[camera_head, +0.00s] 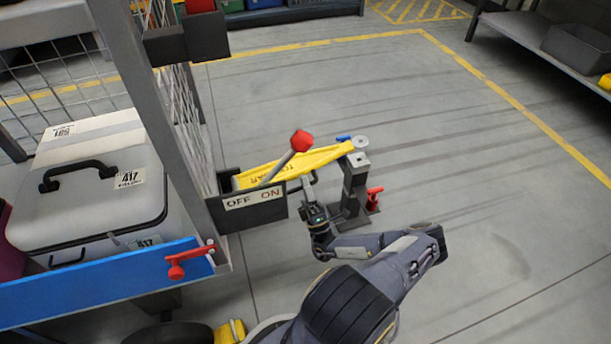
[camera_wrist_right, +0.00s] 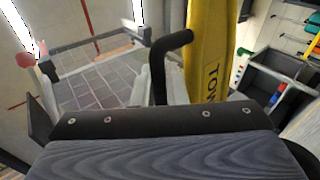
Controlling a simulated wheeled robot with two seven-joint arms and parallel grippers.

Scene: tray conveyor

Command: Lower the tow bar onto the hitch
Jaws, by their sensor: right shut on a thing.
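The yellow tow bar (camera_head: 292,168) reaches right from the cart's front to the top of the grey hitch post (camera_head: 355,185). Its far end is at or just above the post's round top plate (camera_head: 361,143); I cannot tell whether they touch. My right gripper (camera_head: 309,193) is below the bar, shut on its dark handle. In the right wrist view, the bar (camera_wrist_right: 207,50) stands upright behind the bent black handle (camera_wrist_right: 178,42), and the gripper's dark body fills the bottom. The fingertips are hidden there. My left gripper is out of view.
A red-knobbed lever (camera_head: 301,141) stands at an OFF/ON plate (camera_head: 254,199) on the cart. A red handle (camera_head: 374,196) is at the post's foot. The cart carries a grey case (camera_head: 90,205) behind a blue rail (camera_head: 110,287). The floor to the right is clear.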

